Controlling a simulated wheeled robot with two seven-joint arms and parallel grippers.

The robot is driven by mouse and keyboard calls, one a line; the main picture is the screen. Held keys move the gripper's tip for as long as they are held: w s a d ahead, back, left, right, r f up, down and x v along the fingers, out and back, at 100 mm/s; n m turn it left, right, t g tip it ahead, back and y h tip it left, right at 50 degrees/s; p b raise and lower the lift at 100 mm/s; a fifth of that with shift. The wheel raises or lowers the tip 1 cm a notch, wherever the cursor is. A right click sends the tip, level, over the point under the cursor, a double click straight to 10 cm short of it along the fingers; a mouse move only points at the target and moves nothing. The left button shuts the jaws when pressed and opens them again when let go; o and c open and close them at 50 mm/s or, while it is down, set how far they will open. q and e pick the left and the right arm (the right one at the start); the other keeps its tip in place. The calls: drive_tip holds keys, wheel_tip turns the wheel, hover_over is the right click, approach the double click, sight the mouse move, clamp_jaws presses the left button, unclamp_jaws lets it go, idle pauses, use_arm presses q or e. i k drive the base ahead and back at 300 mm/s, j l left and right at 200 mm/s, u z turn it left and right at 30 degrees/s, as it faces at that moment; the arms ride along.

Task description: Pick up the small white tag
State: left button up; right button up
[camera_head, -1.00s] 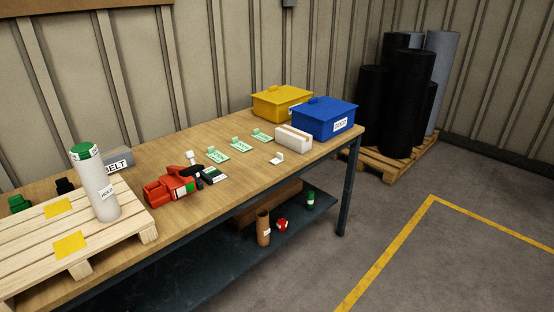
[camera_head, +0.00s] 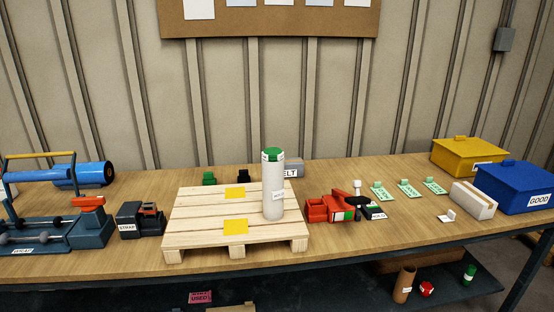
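A small white tag (camera_head: 447,217) lies on the wooden workbench (camera_head: 400,230) near its front edge at the right, with a small upright tab. It is left of a white box with a brown stripe (camera_head: 473,200). Another small white piece (camera_head: 357,185) stands farther left, behind a red tool (camera_head: 330,208). Several green tags (camera_head: 406,188) lie in a row between them. I cannot tell for sure which white piece the task names. Neither of my grippers shows in the view.
A small pallet (camera_head: 200,215) with a white cylinder (camera_head: 273,190) on it fills the middle of the bench. A blue bin (camera_head: 515,182) and a yellow bin (camera_head: 470,153) stand at the right. A blue roll device (camera_head: 85,175) is at the left. A lower shelf holds small items.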

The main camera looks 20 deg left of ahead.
sight(451, 216)
drive_tip(key=i+j+z, duration=0.2)
drive_tip(key=i, duration=0.35)
drive_tip(key=i+j+z, duration=0.2)
drive_tip(key=i, duration=0.3)
drive_tip(key=j, duration=0.1)
